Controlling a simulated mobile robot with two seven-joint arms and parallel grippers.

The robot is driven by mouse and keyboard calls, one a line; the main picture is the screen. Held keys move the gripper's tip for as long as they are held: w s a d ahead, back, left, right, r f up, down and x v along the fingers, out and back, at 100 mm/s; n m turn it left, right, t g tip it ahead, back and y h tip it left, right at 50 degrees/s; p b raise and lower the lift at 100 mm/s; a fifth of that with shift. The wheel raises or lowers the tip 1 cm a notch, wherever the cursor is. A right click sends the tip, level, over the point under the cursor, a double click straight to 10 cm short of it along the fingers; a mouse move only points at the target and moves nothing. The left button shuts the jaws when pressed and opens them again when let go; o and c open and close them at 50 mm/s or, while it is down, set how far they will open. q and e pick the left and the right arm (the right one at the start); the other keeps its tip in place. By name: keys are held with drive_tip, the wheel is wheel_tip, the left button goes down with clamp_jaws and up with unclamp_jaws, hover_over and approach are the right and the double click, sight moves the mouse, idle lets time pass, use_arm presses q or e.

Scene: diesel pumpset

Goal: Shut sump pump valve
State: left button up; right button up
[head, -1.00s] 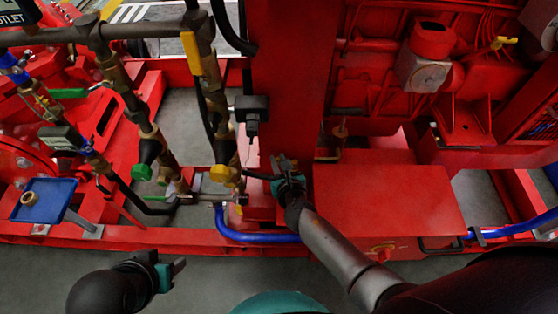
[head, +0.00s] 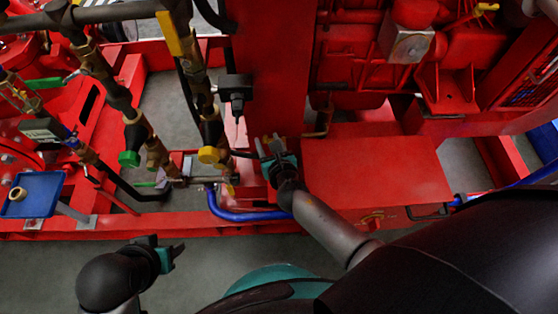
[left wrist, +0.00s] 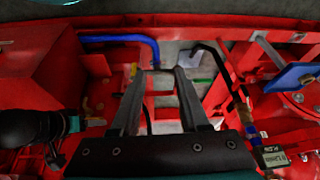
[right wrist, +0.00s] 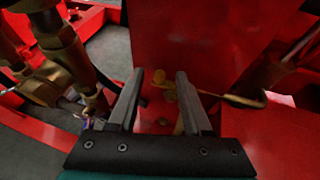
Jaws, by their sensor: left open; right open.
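My right gripper (head: 271,146) is open in front of the red column, left of the red box. A thin brass rod (right wrist: 240,99) runs from there to the right. The fingers look apart from these parts, though contact is hard to judge. I cannot tell for sure which part is the sump pump valve. My left gripper (head: 172,254) is open and empty above the floor; its fingers (left wrist: 160,90) also show in the left wrist view.
The red column (head: 275,60) and red box (head: 375,170) bound the right gripper. Brass pipes with a yellow handle (head: 168,34) and a green cap (head: 128,158) stand left. A blue hose (head: 245,215) runs below, and a blue tray (head: 33,196) lies left. Grey floor (head: 50,270) is free.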

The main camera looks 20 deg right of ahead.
use_arm(q)
wheel_tip(320, 180, down, 9)
drive_tip(key=s+g+p, duration=0.1)
drive_tip(key=s+p, duration=0.1)
drive_tip(key=p, duration=0.2)
drive_tip(key=shift+s+a+f+g, duration=0.15)
drive_tip(key=shift+a+g, duration=0.05)
drive_tip(key=shift+g, duration=0.1)
use_arm(e)
drive_tip(key=v, duration=1.3)
drive_tip(key=shift+s+r, duration=0.2)
drive_tip(key=shift+s, duration=0.05)
